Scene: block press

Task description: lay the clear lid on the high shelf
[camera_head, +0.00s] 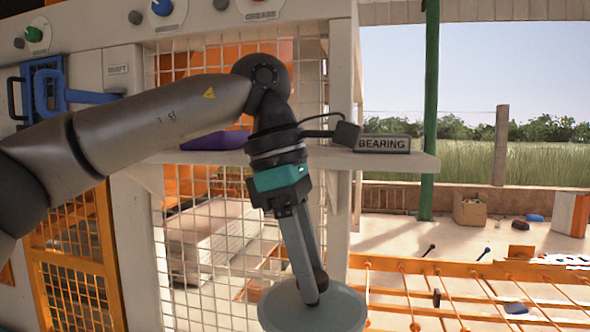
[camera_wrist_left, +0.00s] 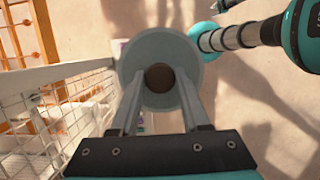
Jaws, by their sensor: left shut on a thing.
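A round, pale, see-through lid (camera_head: 345,308) with a dark brown knob (camera_wrist_left: 160,78) hangs low in the head view, in front of the wire mesh. It also fills the upper middle of the left wrist view (camera_wrist_left: 185,48). My left gripper (camera_head: 317,296) points down and is shut on the knob, one finger on each side. The high shelf (camera_head: 418,162) is a pale board in the head view, well above the lid. My left wrist is in front of part of the shelf. My right gripper is not in view.
A box marked BEARING (camera_head: 383,144) stands on the shelf's right part and a purple item (camera_head: 215,141) lies on its left part. White wire mesh (camera_head: 205,265) is beneath the shelf. An orange frame with rods (camera_head: 480,268) spreads at lower right. A green post (camera_head: 429,110) stands behind.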

